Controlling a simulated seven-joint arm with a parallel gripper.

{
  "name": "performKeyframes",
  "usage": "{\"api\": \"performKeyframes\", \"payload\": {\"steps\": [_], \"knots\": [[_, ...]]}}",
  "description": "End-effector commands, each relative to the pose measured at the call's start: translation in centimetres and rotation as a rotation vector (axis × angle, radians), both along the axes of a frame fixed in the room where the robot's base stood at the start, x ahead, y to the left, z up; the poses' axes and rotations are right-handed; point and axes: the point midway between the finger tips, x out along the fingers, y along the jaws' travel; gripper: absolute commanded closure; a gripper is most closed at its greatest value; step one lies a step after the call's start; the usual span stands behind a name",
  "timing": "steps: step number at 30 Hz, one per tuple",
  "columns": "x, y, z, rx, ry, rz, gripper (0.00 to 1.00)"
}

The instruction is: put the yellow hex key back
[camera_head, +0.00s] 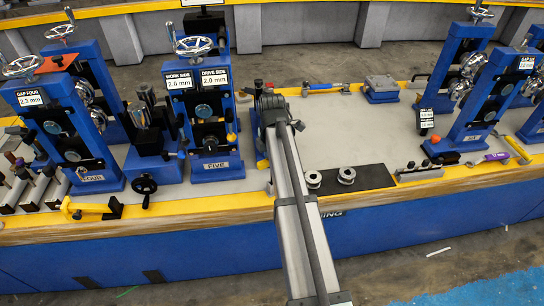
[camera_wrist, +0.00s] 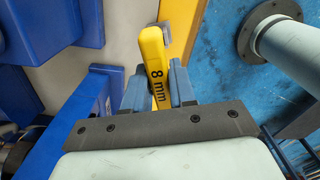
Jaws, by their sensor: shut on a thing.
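The yellow hex key (camera_wrist: 156,55), marked "8 mm" on its handle, stands out between the fingers of my gripper (camera_wrist: 158,88) in the wrist view. The blue-grey fingers are shut on it from both sides. A small grey metal part shows beside its far end. In the head view my arm reaches over the bench to the right of the stand marked FIVE (camera_head: 210,130). My arm hides the fingers there, and I cannot make out the held key. No holder for the key can be told for sure.
A blue stand (camera_head: 88,150) marked FOUR is at the left, with a yellow tool (camera_head: 90,209) before it. A black mat (camera_head: 370,180) with metal rollers lies right of my arm. The grey bench top (camera_head: 345,125) beyond it is mostly clear. More blue stands (camera_head: 462,95) are at the right.

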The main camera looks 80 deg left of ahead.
Motion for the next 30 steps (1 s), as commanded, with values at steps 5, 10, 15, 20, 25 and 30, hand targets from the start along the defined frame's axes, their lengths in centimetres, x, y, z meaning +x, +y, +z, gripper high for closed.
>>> {"api": "performKeyframes", "payload": {"steps": [5,10,15,20,25,30], "knots": [[0.0,0.0,-0.7,-0.001,0.0,0.0,1.0],[0.0,0.0,-1.4,-0.001,0.0,0.0,1.0],[0.0,0.0,-2.1,0.0,0.0,0.0,1.0],[0.0,0.0,-2.6,0.0,0.0,0.0,1.0],[0.0,0.0,-2.5,0.0,0.0,0.0,0.59],[0.0,0.0,-2.5,0.0,0.0,0.0,0.45]]}}
